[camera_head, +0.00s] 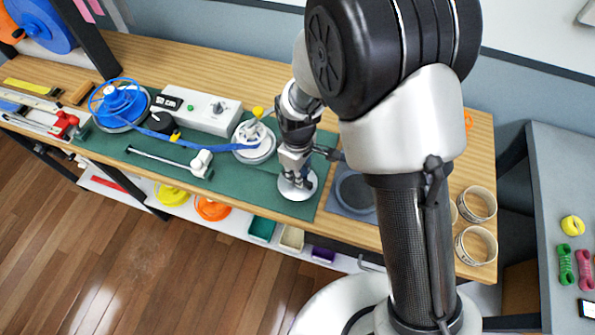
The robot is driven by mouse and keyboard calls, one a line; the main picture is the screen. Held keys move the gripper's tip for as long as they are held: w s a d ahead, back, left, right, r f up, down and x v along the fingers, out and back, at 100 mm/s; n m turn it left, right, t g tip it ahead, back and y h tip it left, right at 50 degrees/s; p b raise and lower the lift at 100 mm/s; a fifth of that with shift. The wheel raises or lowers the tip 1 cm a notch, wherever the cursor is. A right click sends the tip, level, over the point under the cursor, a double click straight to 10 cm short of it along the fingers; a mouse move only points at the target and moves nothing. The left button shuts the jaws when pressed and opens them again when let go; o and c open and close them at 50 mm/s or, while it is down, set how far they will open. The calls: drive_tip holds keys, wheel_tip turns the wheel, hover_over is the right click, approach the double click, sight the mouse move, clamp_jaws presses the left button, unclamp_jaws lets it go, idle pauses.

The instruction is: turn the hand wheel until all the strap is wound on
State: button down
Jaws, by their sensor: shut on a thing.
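The blue strap (219,147) lies partly coiled on a blue spool (121,101) at the left. To the right of the reel is the hand wheel (297,193), a silver-white disc near the front of the mat. My gripper (294,180) points down over the hand wheel and is shut on it, seemingly at its handle. The fingers hide the exact grip. My arm hides part of the bench behind.
A light-grey box (208,113) with a knob and a "50 cm" sign (167,102) stand behind the strap. A white-ended rod (165,161) lies in front. A grey tray (355,192) and cardboard rings (476,246) are at the right.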

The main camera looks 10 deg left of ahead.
drive_tip(key=m, duration=0.4)
drive_tip(key=shift+m, duration=0.4)
drive_tip(key=m, duration=0.3)
drive_tip(key=shift+m, duration=0.3)
drive_tip(key=m+p, duration=0.1)
drive_tip(key=m, duration=0.9)
drive_tip(key=shift+m, duration=0.4)
drive_tip(key=m, duration=0.4)
drive_tip(key=shift+m, duration=0.3)
drive_tip(key=m, duration=0.3)
drive_tip(key=shift+m, duration=2.1)
